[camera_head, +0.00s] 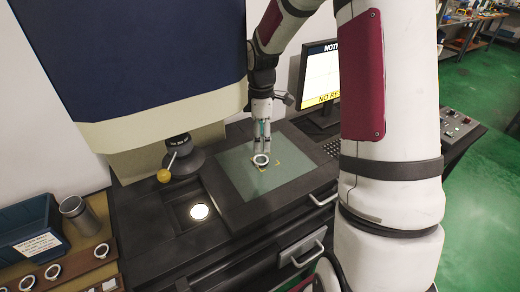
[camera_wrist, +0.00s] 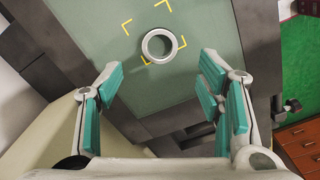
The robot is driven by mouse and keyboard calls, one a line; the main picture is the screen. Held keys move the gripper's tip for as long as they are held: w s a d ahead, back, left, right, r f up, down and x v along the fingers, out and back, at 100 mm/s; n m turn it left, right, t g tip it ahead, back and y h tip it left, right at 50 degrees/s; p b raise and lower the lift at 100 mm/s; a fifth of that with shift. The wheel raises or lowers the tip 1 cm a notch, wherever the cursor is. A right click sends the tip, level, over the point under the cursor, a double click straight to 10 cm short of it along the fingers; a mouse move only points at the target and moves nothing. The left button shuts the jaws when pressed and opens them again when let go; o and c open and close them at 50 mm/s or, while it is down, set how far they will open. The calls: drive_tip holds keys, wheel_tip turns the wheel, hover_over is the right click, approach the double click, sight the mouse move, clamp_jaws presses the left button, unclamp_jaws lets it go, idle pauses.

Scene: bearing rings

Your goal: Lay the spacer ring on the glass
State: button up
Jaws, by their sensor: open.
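A light metal ring (camera_head: 255,161), which I take to be the spacer ring, lies flat on the grey-green glass plate (camera_head: 235,170). In the wrist view the ring (camera_wrist: 145,46) overlaps the near side of the square of yellow corner marks on the glass (camera_wrist: 90,25). My gripper (camera_head: 262,151) is open just above the plate, over the ring. In the wrist view my gripper's (camera_wrist: 160,66) teal-padded fingers stand wide apart, with the ring beyond the tips and nothing between the pads.
A lit round window (camera_head: 199,211) sits in the dark bench left of the plate, under a lens column. A wooden rack (camera_head: 75,282) with several rings, a metal cup (camera_head: 80,213) and a blue bin (camera_head: 32,235) stand at far left. A monitor (camera_head: 321,75) stands behind.

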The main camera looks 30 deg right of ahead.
drive_tip(key=shift+r, duration=2.2)
